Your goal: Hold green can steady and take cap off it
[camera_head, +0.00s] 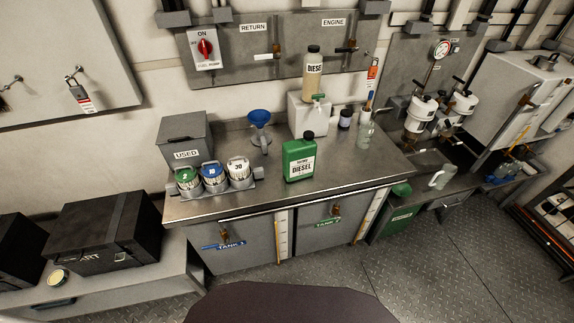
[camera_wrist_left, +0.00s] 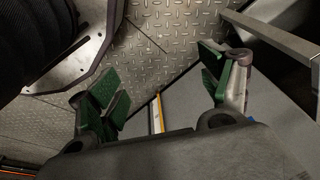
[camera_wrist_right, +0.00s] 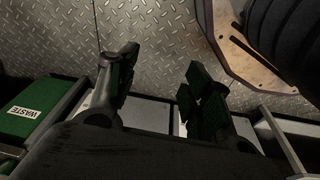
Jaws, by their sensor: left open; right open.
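The green can (camera_head: 299,160) stands upright on the metal counter (camera_head: 340,178), near its front edge. It has a white DIESEL label, and its black cap (camera_head: 308,136) is on its top. My left gripper (camera_wrist_left: 160,92) is open and empty in the left wrist view, over the floor and cabinet front. My right gripper (camera_wrist_right: 156,88) is open and empty in the right wrist view, also over the floor and cabinet front. Neither gripper shows in the head view, and the can shows in neither wrist view.
Left of the can are three lidded jars (camera_head: 213,174), a grey USED bin (camera_head: 185,137) and a blue funnel (camera_head: 260,122). Behind it, a DIESEL bottle (camera_head: 312,68) stands on a white block (camera_head: 305,118). A clear bottle (camera_head: 365,132) stands to the right. The counter just right of the can is clear.

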